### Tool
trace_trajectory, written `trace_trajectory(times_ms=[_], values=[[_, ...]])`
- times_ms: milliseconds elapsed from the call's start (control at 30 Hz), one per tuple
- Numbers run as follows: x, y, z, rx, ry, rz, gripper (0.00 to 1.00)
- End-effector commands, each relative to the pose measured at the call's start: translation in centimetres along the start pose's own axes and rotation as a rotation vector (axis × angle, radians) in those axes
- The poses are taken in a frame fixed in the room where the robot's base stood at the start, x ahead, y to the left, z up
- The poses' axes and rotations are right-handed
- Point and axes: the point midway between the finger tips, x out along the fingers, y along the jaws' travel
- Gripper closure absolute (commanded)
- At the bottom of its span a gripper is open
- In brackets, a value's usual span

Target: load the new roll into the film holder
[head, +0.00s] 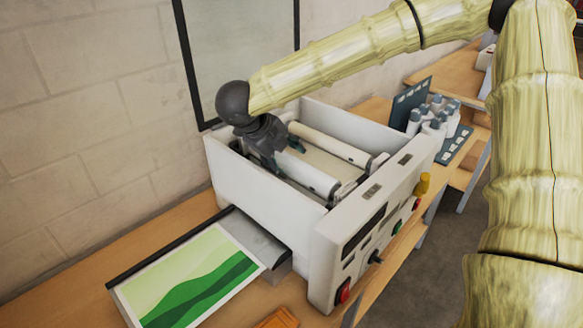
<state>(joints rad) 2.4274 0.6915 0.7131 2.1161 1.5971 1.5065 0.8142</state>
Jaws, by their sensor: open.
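The laminator (262,208) is a white open-topped box on the bench, with a control panel on its front right side. Inside it lie two pale rolls side by side: a near roll (318,180) and a far roll (345,149). Both rest low between the side walls, with dark fittings at their right ends. I cannot tell which is the new roll, or how their ends sit in the film holder. My gripper (288,160) is open and points down into the box. Its fingers are around or just above the near roll's left part, which they partly hide; contact cannot be told.
A green printed sheet (190,278) lies at the laminator's front left. White bottles (436,122) stand on the bench behind. An orange object (278,318) lies at the bottom edge. The box walls surround my gripper.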

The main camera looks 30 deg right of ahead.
Motion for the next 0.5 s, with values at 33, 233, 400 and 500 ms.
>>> trace_trajectory(times_ms=[33, 233, 400, 500], values=[[-0.8, 0.1, 0.1, 0.001, -0.003, -0.003, 0.41], [-4.0, 0.1, 0.1, 0.002, -0.002, -0.002, 0.41], [-6.0, 0.1, 0.1, 0.0, -0.001, -0.002, 0.41], [-6.6, 0.1, 0.0, -0.001, 0.001, -0.001, 0.41]])
